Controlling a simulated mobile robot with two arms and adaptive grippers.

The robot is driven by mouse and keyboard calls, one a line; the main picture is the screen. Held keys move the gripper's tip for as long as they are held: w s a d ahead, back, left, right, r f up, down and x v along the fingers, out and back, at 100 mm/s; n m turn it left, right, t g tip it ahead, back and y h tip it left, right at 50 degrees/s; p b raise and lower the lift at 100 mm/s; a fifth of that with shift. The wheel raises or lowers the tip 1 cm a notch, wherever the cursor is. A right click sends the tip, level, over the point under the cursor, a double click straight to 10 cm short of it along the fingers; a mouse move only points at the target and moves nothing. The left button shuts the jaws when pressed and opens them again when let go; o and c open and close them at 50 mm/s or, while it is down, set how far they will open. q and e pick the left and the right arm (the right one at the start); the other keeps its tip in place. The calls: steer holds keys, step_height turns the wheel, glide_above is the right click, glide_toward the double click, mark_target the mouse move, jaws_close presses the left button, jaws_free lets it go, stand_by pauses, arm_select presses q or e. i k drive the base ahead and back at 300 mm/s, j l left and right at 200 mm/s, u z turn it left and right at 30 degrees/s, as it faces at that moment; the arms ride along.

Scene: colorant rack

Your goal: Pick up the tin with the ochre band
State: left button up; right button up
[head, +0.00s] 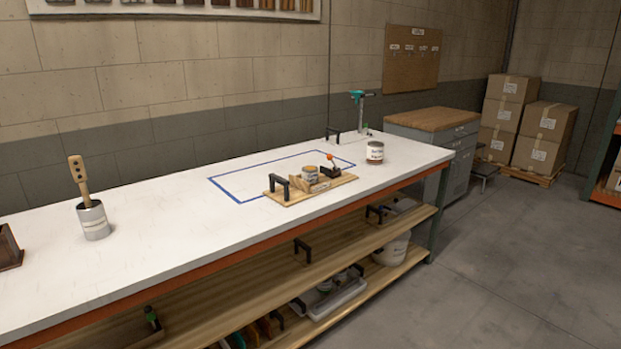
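A small tin (310,171) with a tan or ochre-looking band sits on a wooden board (337,183) on the white workbench, among small wooden blocks. It is small in the head view, and its lower part is partly hidden by a block. A second tin (375,153), grey with a white label and a red-brown lower band, stands upright on the bench, right of the board. Neither of my grippers shows in the head view.
The board has a black handle (279,187) and a black clamp-like piece with an orange knob (331,170). A blue outline (237,197) lies behind it. A grey pot with a wooden paddle (93,219) stands left. The bench between is clear.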

mark_target(309, 173)
steer(key=i+l+u, duration=0.15)
steer(key=u, duration=0.25)
steer(key=i+l+u, duration=0.15)
steer(key=u, duration=0.25)
steer(key=i+l+u, duration=0.1)
steer(key=l, duration=0.25)
steer(key=i+l+u, duration=0.1)
steer(key=l, duration=0.3)
steer(key=i+l+u, duration=0.1)
steer(key=i+l, duration=0.15)
steer(key=l, duration=0.15)
steer(key=i+l+u, duration=0.1)
steer(key=l, duration=0.3)
steer(key=i+l+u, duration=0.1)
steer(key=l, duration=0.35)
steer(key=i+l+u, duration=0.1)
steer(key=l, duration=0.3)
steer(key=i, duration=0.05)
